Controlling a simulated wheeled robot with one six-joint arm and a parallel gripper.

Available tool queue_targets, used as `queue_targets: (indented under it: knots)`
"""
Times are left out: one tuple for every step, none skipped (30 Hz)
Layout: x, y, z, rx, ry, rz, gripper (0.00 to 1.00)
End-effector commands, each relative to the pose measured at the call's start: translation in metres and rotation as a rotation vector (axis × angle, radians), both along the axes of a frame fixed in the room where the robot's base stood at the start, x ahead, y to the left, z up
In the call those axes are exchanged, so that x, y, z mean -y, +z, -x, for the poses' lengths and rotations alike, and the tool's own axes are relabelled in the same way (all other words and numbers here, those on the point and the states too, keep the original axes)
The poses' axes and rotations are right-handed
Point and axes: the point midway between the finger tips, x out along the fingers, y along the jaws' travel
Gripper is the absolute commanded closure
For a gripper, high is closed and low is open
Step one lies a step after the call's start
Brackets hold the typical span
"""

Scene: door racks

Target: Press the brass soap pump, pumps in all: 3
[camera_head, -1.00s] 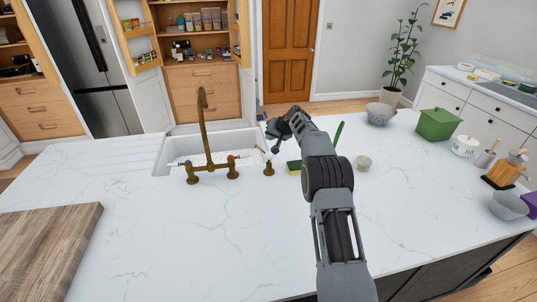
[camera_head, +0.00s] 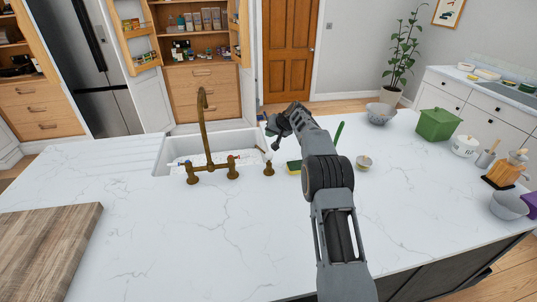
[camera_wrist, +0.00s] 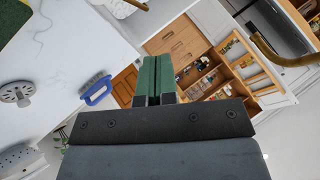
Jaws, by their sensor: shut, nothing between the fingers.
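In the wrist view the green fingers (camera_wrist: 154,80) are closed together. Part of the brass tap (camera_wrist: 275,52) shows at the upper right there. I cannot clearly make out the pump in that view.
A yellow and green sponge (camera_head: 293,167) lies right of the pump, close to my arm. A blue-handled brush (camera_wrist: 97,91) shows in the wrist view. The counter's front middle is clear.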

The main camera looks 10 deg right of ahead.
Motion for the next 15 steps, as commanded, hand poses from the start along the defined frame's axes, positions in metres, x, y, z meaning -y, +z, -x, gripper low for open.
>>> queue_targets:
  knots:
    - [0.0,0.01,0.0,0.004,0.0,0.0,1.0]
    - [0.0,0.014,0.0,0.004,0.0,0.0,1.0]
    - [0.0,0.02,0.0,0.003,0.0,0.0,1.0]
    - [0.0,0.022,0.0,0.001,0.0,0.001,1.0]
    - [0.0,0.023,0.001,0.0,-0.001,0.001,1.0]
    - [0.0,0.024,0.001,0.0,-0.001,0.001,1.0]
    - [0.0,0.023,0.001,0.0,-0.001,0.001,1.0]
    - [0.0,0.023,0.001,-0.001,-0.001,0.0,1.0]
    - [0.0,0.023,0.001,-0.001,-0.001,0.0,1.0]
    - [0.0,0.023,0.001,-0.001,-0.001,0.0,1.0]
    - [0.0,0.023,0.001,-0.001,-0.001,0.0,1.0]
    - [0.0,0.023,0.001,-0.001,-0.001,0.0,1.0]
    - [0.0,0.023,0.001,-0.001,-0.001,0.0,1.0]
    - [0.0,0.023,0.001,-0.001,-0.001,0.0,1.0]
    - [0.0,0.022,0.001,-0.001,-0.001,0.0,1.0]
